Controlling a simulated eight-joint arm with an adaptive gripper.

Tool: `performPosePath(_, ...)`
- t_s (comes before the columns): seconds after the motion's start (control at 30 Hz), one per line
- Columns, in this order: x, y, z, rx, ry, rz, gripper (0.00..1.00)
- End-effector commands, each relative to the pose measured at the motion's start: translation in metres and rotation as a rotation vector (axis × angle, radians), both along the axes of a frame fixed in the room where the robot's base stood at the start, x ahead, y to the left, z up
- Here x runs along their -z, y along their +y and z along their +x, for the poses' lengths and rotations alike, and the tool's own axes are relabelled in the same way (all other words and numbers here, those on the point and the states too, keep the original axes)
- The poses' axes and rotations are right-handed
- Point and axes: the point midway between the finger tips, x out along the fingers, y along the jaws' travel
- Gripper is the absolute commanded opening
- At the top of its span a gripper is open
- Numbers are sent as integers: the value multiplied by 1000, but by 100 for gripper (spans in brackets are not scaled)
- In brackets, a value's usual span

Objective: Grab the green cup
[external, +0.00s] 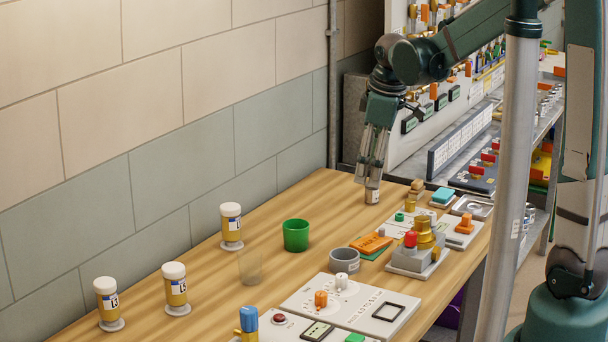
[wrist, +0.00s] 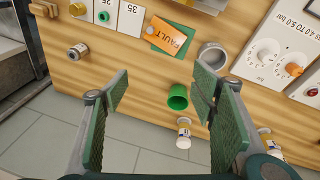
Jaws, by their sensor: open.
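The green cup (external: 296,236) stands upright on the wooden table, left of and nearer the camera than my gripper (external: 372,178). In the wrist view the green cup (wrist: 178,97) shows between the fingers of my gripper (wrist: 161,88), closer to the right finger. My gripper is open and empty, pointing down over the table's far part, and apart from the cup. A small labelled can (external: 372,193) shows just below the fingertips in the external view; the wrist view shows the can (wrist: 78,51) left of the fingers.
A clear glass (external: 250,268) and a grey ring-shaped cup (external: 344,261) stand near the green cup. Several yellow jars with white lids (external: 231,226) stand along the wall. An orange FAULT tag (external: 371,243) and control panels (external: 341,302) lie nearby. Bare table separates gripper and cup.

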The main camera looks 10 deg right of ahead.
Motion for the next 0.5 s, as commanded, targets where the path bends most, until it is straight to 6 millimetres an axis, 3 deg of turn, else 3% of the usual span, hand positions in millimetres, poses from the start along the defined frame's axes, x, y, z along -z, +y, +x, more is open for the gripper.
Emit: performPosePath(0.5,34,79,40,-279,85,-69,57)
